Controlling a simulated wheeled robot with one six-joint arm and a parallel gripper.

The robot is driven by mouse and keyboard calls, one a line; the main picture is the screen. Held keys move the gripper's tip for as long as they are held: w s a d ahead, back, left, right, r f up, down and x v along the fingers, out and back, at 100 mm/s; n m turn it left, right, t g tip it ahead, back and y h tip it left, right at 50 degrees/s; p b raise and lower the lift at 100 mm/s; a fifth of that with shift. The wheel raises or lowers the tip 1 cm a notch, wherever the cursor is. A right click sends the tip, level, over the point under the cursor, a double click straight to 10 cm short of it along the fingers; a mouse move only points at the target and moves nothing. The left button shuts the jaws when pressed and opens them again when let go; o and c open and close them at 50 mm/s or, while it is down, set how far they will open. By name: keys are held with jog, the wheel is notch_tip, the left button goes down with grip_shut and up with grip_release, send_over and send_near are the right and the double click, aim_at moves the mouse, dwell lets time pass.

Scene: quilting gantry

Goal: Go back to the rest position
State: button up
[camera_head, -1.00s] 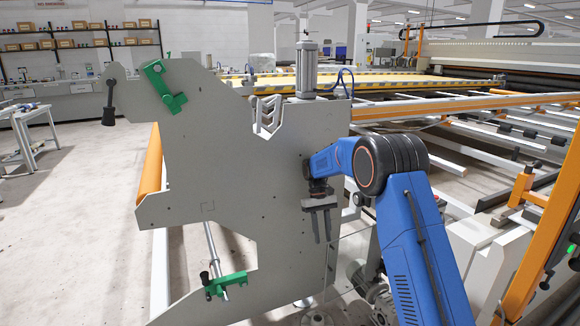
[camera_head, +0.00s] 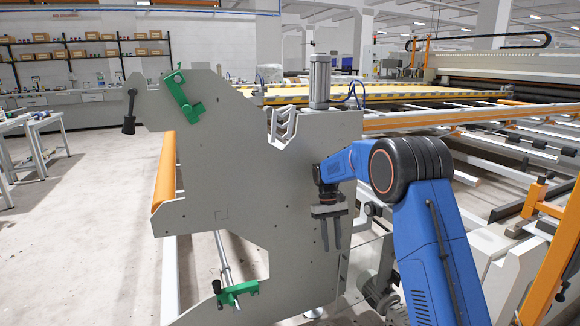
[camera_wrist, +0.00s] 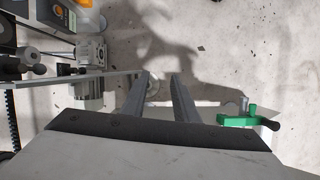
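My gripper (camera_head: 332,248) hangs down at the end of my blue arm, just in front of the large grey side plate (camera_head: 240,170) of the gantry in the head view. Its two dark fingers are apart with an empty gap between them. In the wrist view my gripper (camera_wrist: 163,75) also shows both fingers apart, with only floor and a pale round foot between and beyond them. Nothing is held. Whether the fingers are close to the plate or well clear of it is hard to tell.
A green clamp (camera_head: 183,97) sits at the plate's top left, and another green clamp (camera_head: 237,292) at its lower left. An orange roller (camera_head: 164,175) runs behind the plate. Orange and grey frame rails (camera_head: 455,118) lie to the right. Open floor (camera_head: 90,230) lies left.

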jog(key=s+d+r+m+t+y, duration=0.15)
jog(key=s+d+r, duration=0.25)
jog(key=s+r, duration=0.6)
jog(key=s+d+r+t+h, duration=0.1)
jog(key=s+d+r+t, duration=0.2)
jog(key=s+d+r, duration=0.7)
jog(key=s+f+t, duration=0.2)
jog(key=s, duration=1.2)
jog(key=s+f+m+t, duration=0.1)
jog(key=s+f+t, duration=0.1)
jog(key=s, duration=1.3)
jog(key=shift+s+a+f, duration=0.15)
jog(key=shift+a+f, duration=0.05)
jog(key=shift+f, duration=0.6)
jog(key=shift+a+m+y, duration=0.1)
jog(key=shift+m+y, duration=0.15)
